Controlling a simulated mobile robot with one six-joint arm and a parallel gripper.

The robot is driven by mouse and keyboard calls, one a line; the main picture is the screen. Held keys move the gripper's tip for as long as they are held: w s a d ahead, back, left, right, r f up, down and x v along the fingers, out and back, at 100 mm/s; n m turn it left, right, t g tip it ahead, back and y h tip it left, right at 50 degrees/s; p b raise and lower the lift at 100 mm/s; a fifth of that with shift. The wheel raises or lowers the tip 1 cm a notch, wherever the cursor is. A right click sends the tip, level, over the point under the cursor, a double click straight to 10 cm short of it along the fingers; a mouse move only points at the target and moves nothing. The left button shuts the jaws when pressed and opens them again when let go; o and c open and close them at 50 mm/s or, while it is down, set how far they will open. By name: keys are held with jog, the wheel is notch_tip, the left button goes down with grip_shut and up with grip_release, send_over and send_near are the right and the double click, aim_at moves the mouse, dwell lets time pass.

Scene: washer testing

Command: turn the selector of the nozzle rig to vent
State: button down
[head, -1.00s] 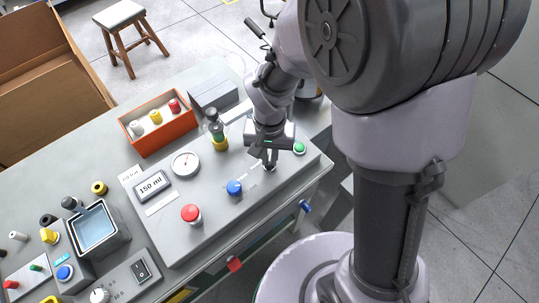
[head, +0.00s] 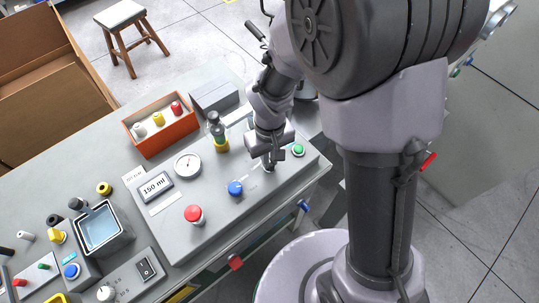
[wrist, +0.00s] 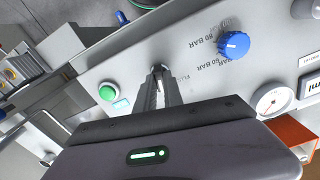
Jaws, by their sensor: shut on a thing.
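The nozzle rig is a grey panel (head: 222,207) on the bench. Its selector (wrist: 158,69) is a small dark knob between the green button and the blue knob, mostly hidden by my fingers. My gripper (wrist: 160,78) is shut on the selector, pointing down at the panel. In the head view my gripper (head: 268,165) is at the panel's right part, left of the green button (head: 298,150). Printed lettering next to the selector is partly covered; I cannot read which position it points to.
A blue knob (head: 235,188) with bar markings, a red button (head: 194,214), a round gauge (head: 188,165) and a 150 ml display (head: 156,187) share the panel. A water tank (head: 101,232) is at left.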

jog(key=shift+n+p, duration=0.35)
jog(key=shift+n, duration=0.65)
jog(key=c, duration=1.5)
grip_release()
jog(key=shift+o, duration=0.2)
notch_tip(320, 180, up, 17)
jog(key=p, duration=0.7)
jog(key=shift+r, duration=0.2)
